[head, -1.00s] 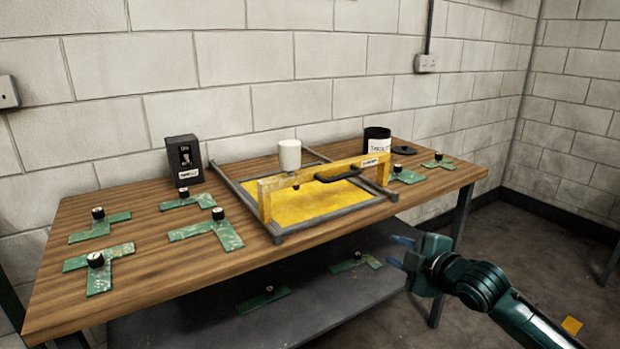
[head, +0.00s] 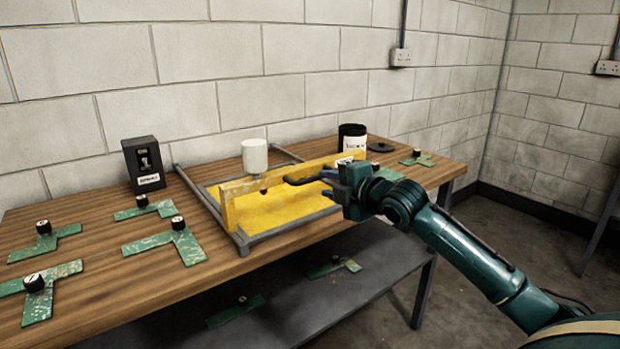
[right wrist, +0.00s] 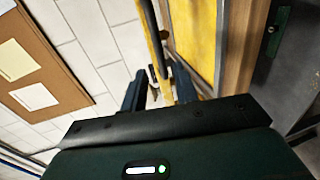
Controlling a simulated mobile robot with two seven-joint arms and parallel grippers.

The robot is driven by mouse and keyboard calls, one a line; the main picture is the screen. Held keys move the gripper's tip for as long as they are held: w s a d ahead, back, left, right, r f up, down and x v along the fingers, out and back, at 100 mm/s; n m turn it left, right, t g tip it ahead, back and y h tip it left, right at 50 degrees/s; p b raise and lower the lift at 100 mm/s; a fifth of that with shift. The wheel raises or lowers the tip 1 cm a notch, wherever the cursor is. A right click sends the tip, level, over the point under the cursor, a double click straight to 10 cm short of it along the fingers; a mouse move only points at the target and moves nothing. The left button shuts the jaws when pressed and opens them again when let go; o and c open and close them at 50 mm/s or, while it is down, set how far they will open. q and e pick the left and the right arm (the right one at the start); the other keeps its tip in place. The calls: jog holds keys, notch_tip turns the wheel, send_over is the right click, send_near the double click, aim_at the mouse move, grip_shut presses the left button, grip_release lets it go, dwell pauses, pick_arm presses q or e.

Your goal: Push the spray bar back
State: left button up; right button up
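The yellow spray bar (head: 262,193) stands across the grey frame (head: 262,233) on the wooden table, near the frame's front side. A white cup-shaped tank (head: 255,156) sits above it. A dark handle (head: 302,182) sticks out from the bar's front. My right gripper (head: 333,186) is at the right end of this handle and hides part of it and of the bar. In the right wrist view its two fingers (right wrist: 158,88) are spread apart; I cannot tell whether they touch the handle. My left gripper is not in view.
A black switch box (head: 143,163) stands left of the frame. A black tub (head: 351,138) stands behind its right side. A lower shelf (head: 300,310) is below.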

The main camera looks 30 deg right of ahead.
aim_at(312, 180)
jog(key=x, duration=0.7)
jog(key=shift+w+f, duration=0.1)
jog(key=shift+w, duration=0.25)
grip_shut()
